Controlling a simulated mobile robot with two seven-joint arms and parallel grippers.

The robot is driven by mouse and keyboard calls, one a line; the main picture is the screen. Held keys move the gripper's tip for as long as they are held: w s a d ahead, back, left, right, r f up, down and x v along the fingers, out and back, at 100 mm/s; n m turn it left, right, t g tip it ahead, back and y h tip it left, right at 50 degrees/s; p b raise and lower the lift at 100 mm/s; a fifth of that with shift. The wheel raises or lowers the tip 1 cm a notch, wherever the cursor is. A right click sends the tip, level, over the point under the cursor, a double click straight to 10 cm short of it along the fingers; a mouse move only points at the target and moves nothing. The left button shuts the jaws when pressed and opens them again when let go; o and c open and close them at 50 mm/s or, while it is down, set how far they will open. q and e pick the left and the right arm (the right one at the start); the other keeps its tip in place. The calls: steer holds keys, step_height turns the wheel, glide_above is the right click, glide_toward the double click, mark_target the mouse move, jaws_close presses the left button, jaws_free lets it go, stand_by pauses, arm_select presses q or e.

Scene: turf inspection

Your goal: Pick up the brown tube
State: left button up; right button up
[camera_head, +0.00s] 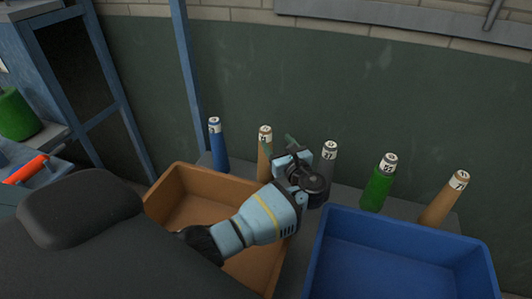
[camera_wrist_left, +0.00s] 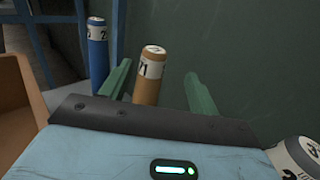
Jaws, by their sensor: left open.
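A brown tube (camera_head: 264,143) with a white numbered label and brown cap stands upright on a grey ledge by the wall, second from the left. In the left wrist view the brown tube (camera_wrist_left: 149,80) shows between the two green fingers of my left gripper (camera_wrist_left: 159,78), nearer the left finger. The fingers are spread and hold nothing. I cannot tell how far ahead of them the tube is. A second brown tube (camera_head: 444,201) stands tilted at the right end of the row.
A blue tube (camera_head: 218,147), a grey tube (camera_head: 328,165) and a green tube (camera_head: 379,184) share the ledge. A brown crate (camera_head: 177,184) lies under my left arm. A blue crate (camera_head: 400,230) stands at front right. A dark wall rises behind.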

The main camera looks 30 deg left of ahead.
mark_target(268, 135)
arm_select(q)
steer(key=shift+w+a+f+b, duration=0.15)
steer(key=shift+w+a+b, duration=0.15)
steer(key=shift+a, duration=0.25)
steer(key=shift+w+a+f, duration=0.1)
steer(key=shift+w+a, duration=0.1)
steer(key=shift+a, duration=0.2)
steer(key=shift+w+a, duration=0.2)
steer(key=shift+a, duration=0.1)
steer(key=a+b, duration=0.1)
steer(key=w+a, duration=0.1)
steer(key=a+f+b, duration=0.1)
steer(key=shift+w+a+b, duration=0.3)
steer(key=shift+w+a, duration=0.05)
steer(key=shift+a, duration=0.05)
steer(key=shift+w+a+r, duration=0.15)
steer(key=shift+w+a, duration=0.05)
steer(key=shift+a, duration=0.1)
steer(key=shift+r, duration=0.3)
steer(key=shift+c, duration=1.4)
steer(key=c, duration=0.9)
steer(key=shift+c, duration=0.5)
arm_select(e)
steer(key=shift+g, duration=0.5)
steer(key=s+f, duration=0.2)
steer(key=f, duration=0.1)
steer(key=s+f, duration=0.1)
steer(key=shift+a+f, duration=0.2)
steer(key=shift+f, duration=0.05)
